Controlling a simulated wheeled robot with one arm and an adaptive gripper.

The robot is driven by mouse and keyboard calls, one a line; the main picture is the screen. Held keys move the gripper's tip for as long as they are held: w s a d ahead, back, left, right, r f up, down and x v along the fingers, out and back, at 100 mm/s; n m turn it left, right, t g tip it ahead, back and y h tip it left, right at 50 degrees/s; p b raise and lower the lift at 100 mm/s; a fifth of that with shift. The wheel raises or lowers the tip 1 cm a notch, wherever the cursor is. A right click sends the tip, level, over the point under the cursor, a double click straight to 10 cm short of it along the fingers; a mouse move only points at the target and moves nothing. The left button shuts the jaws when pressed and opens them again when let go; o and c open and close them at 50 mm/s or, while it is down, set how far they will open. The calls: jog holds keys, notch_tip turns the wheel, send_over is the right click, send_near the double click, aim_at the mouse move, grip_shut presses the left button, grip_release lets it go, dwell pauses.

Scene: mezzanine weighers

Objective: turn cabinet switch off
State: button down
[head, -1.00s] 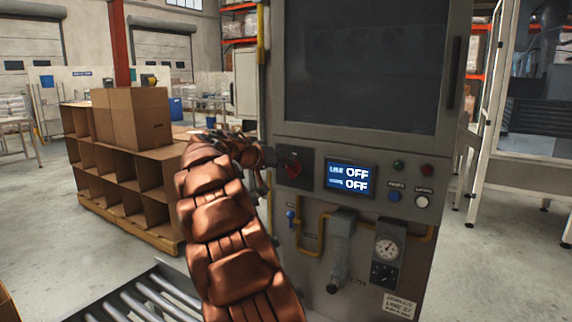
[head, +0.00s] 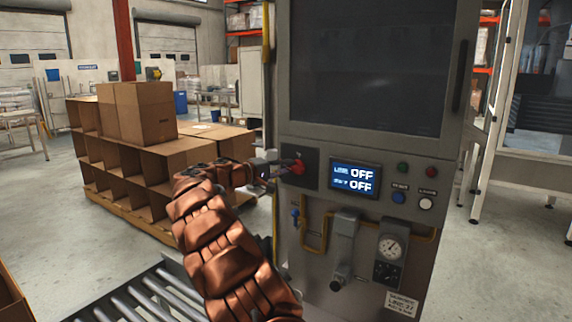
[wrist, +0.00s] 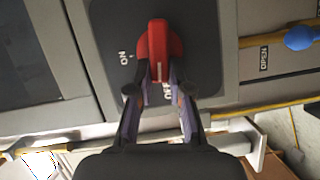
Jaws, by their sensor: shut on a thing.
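The cabinet switch is a red rotary handle (wrist: 158,40) on a dark plate marked ON and OFF. In the wrist view its handle points toward the OFF mark, partly covered by my fingers. My gripper (wrist: 161,80) is shut on the lower end of the handle, one finger on each side. My gripper also shows in the head view (head: 284,170), reaching the switch from the left.
Green and red lamps and blue and white buttons (head: 426,203) sit right of the display. Pipes, a gauge (head: 391,247) and a blue valve handle (head: 295,213) are below. A roller conveyor (head: 150,298) lies low at left.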

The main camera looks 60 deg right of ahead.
jog(key=shift+f+n+h, duration=0.25)
jog(key=shift+n+h, duration=0.05)
jog(key=shift+n, duration=0.5)
jog(key=c, duration=1.1)
grip_release()
jog(key=shift+a, duration=0.1)
jog(key=v, duration=1.1)
jog(key=shift+w+a, duration=0.2)
jog(key=shift+a, duration=0.15)
